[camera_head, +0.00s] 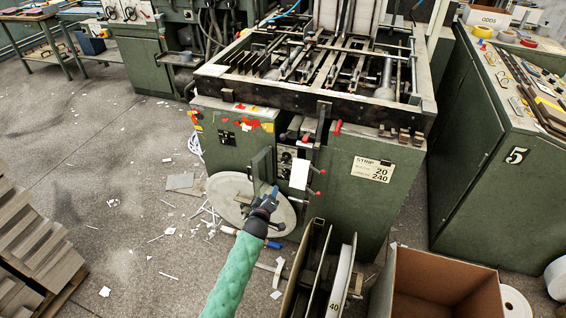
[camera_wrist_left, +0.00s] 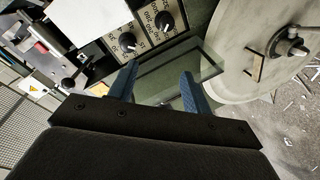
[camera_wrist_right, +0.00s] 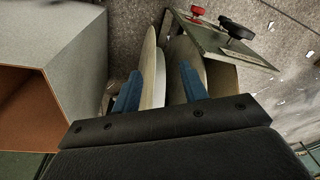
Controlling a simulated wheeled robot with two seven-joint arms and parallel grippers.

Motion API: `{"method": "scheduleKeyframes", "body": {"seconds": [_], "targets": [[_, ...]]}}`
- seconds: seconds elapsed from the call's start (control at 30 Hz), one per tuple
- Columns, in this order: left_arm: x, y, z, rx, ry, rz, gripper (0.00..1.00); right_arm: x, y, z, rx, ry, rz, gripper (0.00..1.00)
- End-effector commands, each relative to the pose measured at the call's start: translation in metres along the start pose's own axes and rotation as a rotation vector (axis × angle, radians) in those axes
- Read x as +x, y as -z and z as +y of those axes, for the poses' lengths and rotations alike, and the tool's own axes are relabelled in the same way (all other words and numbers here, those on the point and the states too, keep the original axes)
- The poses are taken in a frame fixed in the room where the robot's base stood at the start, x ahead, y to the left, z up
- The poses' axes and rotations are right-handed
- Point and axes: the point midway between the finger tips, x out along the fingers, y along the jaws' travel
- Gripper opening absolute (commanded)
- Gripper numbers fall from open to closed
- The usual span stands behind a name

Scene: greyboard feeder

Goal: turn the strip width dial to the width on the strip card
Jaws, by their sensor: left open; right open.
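The strip card (camera_head: 377,170) on the green machine front reads STRIP, 20 and 240; its small print is unreadable. Which is the strip width dial, I cannot tell. My left gripper (camera_head: 272,192) is open and empty, just below and in front of this panel; its fingers also show in the left wrist view (camera_wrist_left: 157,85), apart from the dials. My right gripper (camera_wrist_right: 160,88) is open, with reels visible beyond its fingers.
A clear flap (camera_wrist_left: 185,72) stands beside the dials. A large pale disc (camera_head: 236,196) is left of my left gripper. Red-knobbed levers stick out right of the panel. A reel rack (camera_head: 305,275) and an open carton (camera_head: 440,270) stand in front. Paper scraps litter the floor.

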Motion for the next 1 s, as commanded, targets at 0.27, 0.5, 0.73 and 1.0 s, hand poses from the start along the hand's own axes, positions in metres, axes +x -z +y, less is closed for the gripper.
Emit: {"method": "scheduleKeyframes", "body": {"seconds": [0.27, 0.5, 0.73, 1.0], "targets": [[0.053, 0.018, 0.039, -0.120, -0.193, 0.015, 0.49, 0.021, -0.008, 0.006, 0.002, -0.009, -0.013, 0.43], [0.069, 0.021, 0.048, -0.138, -0.221, 0.014, 0.49, 0.031, -0.012, 0.008, 0.003, -0.012, -0.015, 0.43], [0.100, 0.022, 0.055, -0.138, -0.219, 0.014, 0.49, 0.049, -0.019, 0.011, 0.003, -0.015, -0.017, 0.43], [0.127, 0.021, 0.059, -0.136, -0.218, 0.014, 0.49, 0.062, -0.024, 0.013, 0.003, -0.017, -0.018, 0.43]]}}
